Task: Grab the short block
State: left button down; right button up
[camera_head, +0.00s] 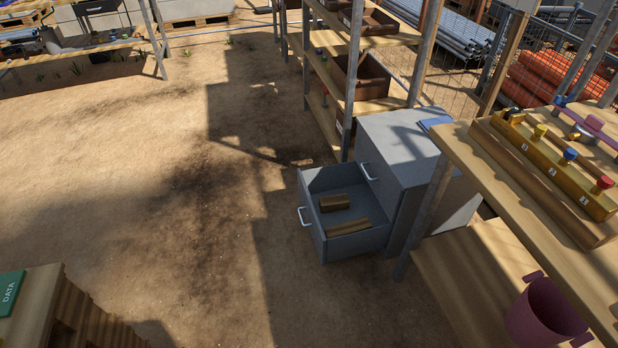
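The short block (334,202) is a small brown wooden piece lying in the open drawer (357,246) of a grey cabinet (395,150). It lies toward the back of the drawer as seen from here. A longer wooden block (347,226) lies in the same drawer, nearer the front side wall and apart from the short one. The drawer is pulled out to the left and has a white handle (303,216). Neither of my grippers shows in the head view.
A wooden shelf (465,150) at right holds a yellow block with coloured knobs (555,165); a pink bucket (545,315) sits below. A rack with brown bins (362,78) stands behind the cabinet. A wooden stack (60,310) is at lower left. Sandy ground left of the drawer is clear.

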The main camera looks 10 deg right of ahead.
aim_at(340, 202)
jog(key=i+u, duration=0.35)
jog(key=i, duration=0.45)
jog(key=i+u, duration=0.3)
jog(key=i, duration=0.45)
jog(key=i+j+z, duration=0.1)
jog(key=i+z, duration=0.15)
jog(key=i, duration=0.2)
jog(key=i+j+z, duration=0.15)
jog(key=i+z, duration=0.15)
jog(key=i, duration=0.1)
